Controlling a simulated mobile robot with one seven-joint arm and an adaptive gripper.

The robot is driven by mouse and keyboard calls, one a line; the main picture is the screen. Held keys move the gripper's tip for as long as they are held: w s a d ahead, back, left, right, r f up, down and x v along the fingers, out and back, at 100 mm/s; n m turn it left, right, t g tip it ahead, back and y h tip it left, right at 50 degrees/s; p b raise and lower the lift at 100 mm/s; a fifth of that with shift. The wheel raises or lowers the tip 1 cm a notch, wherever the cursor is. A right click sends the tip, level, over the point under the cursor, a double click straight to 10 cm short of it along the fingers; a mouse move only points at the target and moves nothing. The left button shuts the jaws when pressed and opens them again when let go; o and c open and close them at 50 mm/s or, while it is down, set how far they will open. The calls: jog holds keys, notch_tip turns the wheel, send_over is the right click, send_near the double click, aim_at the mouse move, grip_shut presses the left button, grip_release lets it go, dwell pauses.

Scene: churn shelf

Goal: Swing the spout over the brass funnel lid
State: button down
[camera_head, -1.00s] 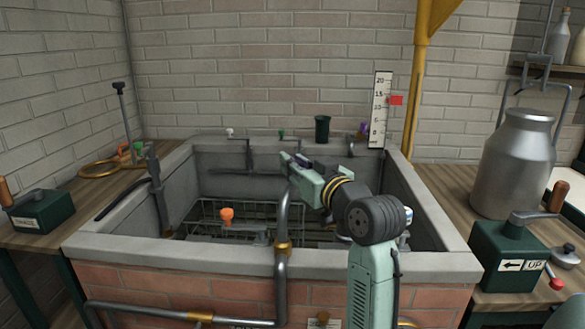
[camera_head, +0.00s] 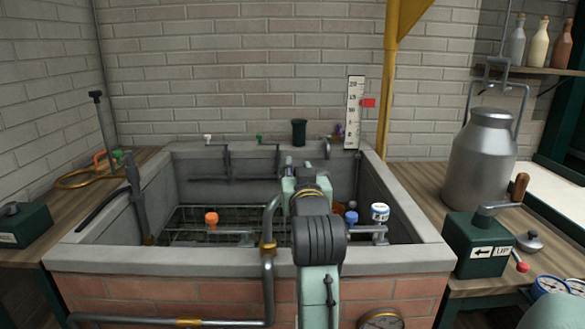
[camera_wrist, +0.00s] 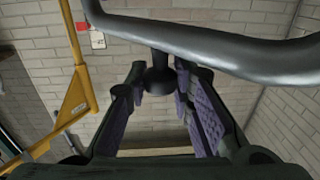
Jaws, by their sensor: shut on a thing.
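A grey metal pipe (camera_head: 268,225) with a brass collar rises at the front of the stone tank and bends right towards my arm; it may be the spout. In the wrist view a thick dark pipe (camera_wrist: 215,45) crosses close above my gripper. A dark knob (camera_wrist: 160,78) hangs from it between my purple-padded fingers. My gripper (camera_wrist: 158,90) is shut on this knob. In the head view my gripper (camera_head: 298,170) points towards the back of the tank, and its fingertips are mostly hidden. I cannot make out a brass funnel lid.
The stone tank rim (camera_head: 110,254) surrounds a wire rack with an orange knob (camera_head: 211,218) and a small white-blue pot (camera_head: 380,212). A milk can (camera_head: 482,150) and a green crank box (camera_head: 483,243) stand at right. A yellow post (camera_head: 393,80) stands behind.

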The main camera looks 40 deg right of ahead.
jog(key=shift+s+m+g+h, duration=0.4)
jog(key=shift+m+g+h, duration=0.1)
jog(key=shift+h, duration=0.1)
jog(key=c, duration=1.4)
grip_release()
jog(key=v, duration=0.7)
jog(key=shift+s+a, duration=0.1)
jog(key=shift+s, duration=0.15)
